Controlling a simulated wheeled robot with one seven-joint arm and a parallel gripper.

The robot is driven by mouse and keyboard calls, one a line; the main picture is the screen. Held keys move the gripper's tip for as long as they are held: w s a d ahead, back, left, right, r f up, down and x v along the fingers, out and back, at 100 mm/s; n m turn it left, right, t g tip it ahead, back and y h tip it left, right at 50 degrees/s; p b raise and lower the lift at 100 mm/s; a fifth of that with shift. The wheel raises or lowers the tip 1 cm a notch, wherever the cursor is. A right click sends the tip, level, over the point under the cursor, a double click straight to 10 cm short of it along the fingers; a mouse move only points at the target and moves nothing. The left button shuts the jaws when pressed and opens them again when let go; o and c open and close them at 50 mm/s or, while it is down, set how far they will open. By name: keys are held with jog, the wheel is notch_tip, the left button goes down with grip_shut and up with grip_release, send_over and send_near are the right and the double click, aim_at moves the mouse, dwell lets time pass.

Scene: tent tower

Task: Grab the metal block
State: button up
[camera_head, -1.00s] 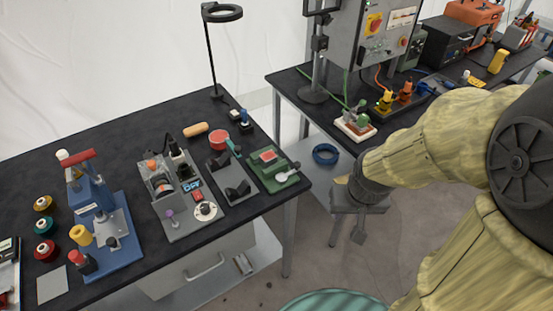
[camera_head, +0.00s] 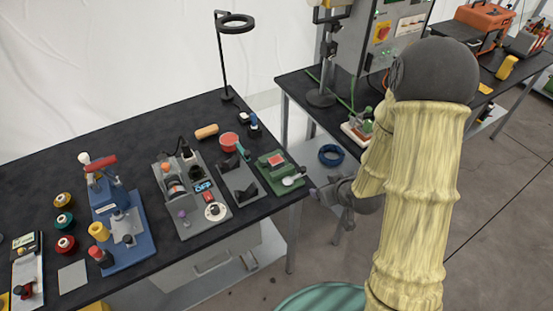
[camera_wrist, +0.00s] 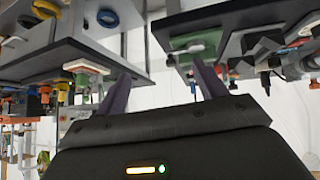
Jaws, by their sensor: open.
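No single item is plainly the metal block. A dark grey block-like piece with notched parts (camera_head: 243,190) sits on the front right of the left workbench, between the machine with dials and the green tray. It also shows in the wrist view, at upper right (camera_wrist: 262,46). My gripper (camera_head: 318,193) is just off the bench's right edge, over the gap between the benches. In the wrist view its two dark fingers (camera_wrist: 163,85) are spread apart with nothing between them.
A blue ring (camera_head: 330,155) lies on the lower shelf at right. A lamp (camera_head: 225,60) stands at the back. A teal round object (camera_head: 325,300) is at the bottom.

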jog(key=a+t+y+p, duration=0.1)
jog(key=a+y, duration=0.1)
jog(key=a+n+t+y+p, duration=0.1)
jog(key=a+t+y+p, duration=0.1)
jog(key=a, duration=0.1)
jog(key=shift+w+a+y, duration=0.2)
jog(key=shift+y, duration=0.1)
jog(key=shift+w+b, duration=0.1)
jog(key=shift+b, duration=0.25)
jog(key=b+x, duration=0.1)
jog(key=b, duration=0.4)
jog(key=shift+w+a+f, duration=0.1)
jog(key=shift+w+f, duration=0.1)
jog(key=shift+f, duration=0.05)
jog(key=b, duration=0.3)
jog(key=shift+w+a+f, duration=0.1)
jog(key=shift+w+a, duration=0.15)
jog(key=p, duration=0.2)
send_near(280, 163)
jog(key=x, duration=0.4)
jog(key=shift+w+a+f, duration=0.15)
